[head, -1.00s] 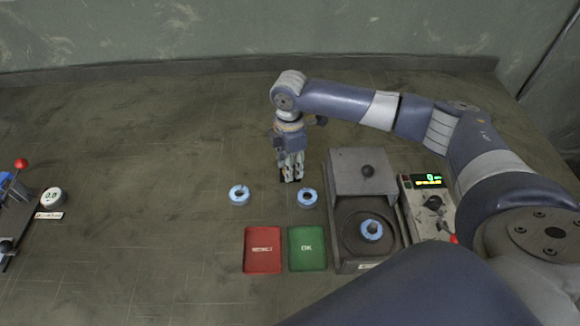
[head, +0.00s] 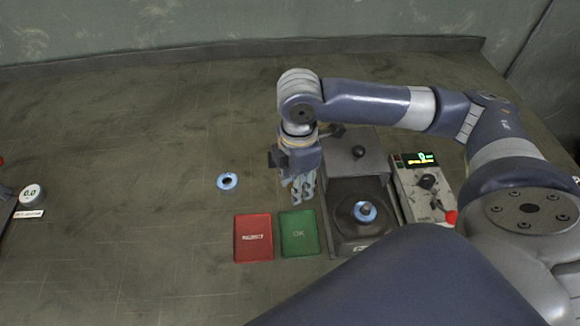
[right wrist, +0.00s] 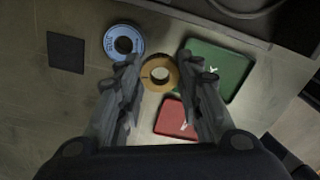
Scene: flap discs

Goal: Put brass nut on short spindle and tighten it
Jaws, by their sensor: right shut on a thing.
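My right gripper (head: 303,200) hangs left of the grey machine, just beyond the green tray. The nut cannot be made out in the head view. A blue-faced flap disc (head: 365,211) lies on the machine's dark round plate. The short spindle appears to be at the disc's centre, but is too small to make out clearly. My left gripper is not in view.
A blue-faced disc (head: 227,181) lies on the table. A red tray (head: 253,238) and green tray (head: 299,233) sit left of the machine (head: 345,241). A control box (head: 421,190) stands right of it. The left of the table is mostly clear.

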